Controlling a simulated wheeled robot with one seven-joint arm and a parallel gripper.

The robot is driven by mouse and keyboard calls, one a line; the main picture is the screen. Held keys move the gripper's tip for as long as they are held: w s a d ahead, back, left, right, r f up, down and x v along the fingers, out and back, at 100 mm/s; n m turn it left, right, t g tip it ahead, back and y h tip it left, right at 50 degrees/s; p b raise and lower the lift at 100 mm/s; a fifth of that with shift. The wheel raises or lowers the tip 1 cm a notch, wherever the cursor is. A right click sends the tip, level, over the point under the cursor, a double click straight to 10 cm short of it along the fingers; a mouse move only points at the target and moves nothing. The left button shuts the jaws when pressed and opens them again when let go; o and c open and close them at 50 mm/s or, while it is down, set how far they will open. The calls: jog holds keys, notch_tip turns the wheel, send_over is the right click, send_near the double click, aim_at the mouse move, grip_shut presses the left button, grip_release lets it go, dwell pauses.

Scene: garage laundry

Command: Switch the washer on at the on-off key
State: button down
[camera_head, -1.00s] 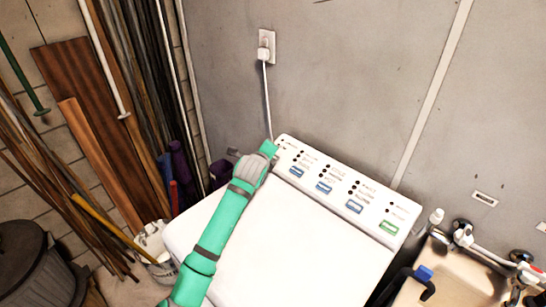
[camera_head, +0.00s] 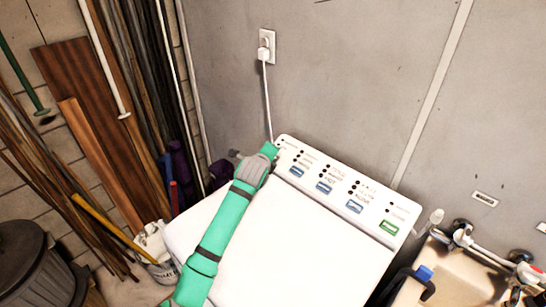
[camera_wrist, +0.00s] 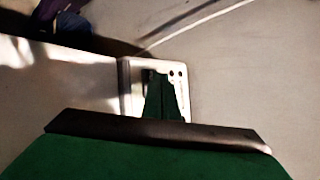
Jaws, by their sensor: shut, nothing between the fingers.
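The white washer (camera_head: 300,245) stands against the grey wall with its lid closed. Its sloped control panel (camera_head: 335,180) carries three blue keys, the middle one (camera_head: 324,188) among them, and one green key (camera_head: 389,227) at the right end. The labels are too small to read, so I cannot tell from them which is the on-off key. My gripper (camera_head: 270,150) is shut and empty at the panel's left end, left of the leftmost blue key (camera_head: 297,173). In the wrist view its green fingers (camera_wrist: 162,82) overlap the panel's end and hide part of it. I cannot tell whether they touch it.
A white plug and cord (camera_head: 265,55) run down the wall behind the panel. Boards and poles (camera_head: 95,160) lean at the left, beside a bucket (camera_head: 160,265) and a dark bin (camera_head: 28,265). A sink with taps (camera_head: 470,265) is at the right.

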jog(key=shift+w+d+f, duration=0.1)
jog(key=shift+d+f, duration=0.15)
jog(key=shift+f, duration=0.55)
dwell(1.1)
jog(key=shift+r, duration=0.15)
jog(key=shift+s+a+r, duration=0.15)
jog(key=shift+r, duration=0.3)
jog(key=shift+s+a+r, duration=0.1)
jog(key=shift+a+r, duration=0.05)
jog(key=shift+r, duration=0.25)
jog(key=shift+r, duration=0.2)
jog(key=r, duration=0.1)
jog(key=s+a+r, duration=0.1)
jog(key=r, duration=0.2)
jog(key=shift+s+a+r, duration=0.15)
jog(key=shift+a+r, duration=0.05)
dwell(0.6)
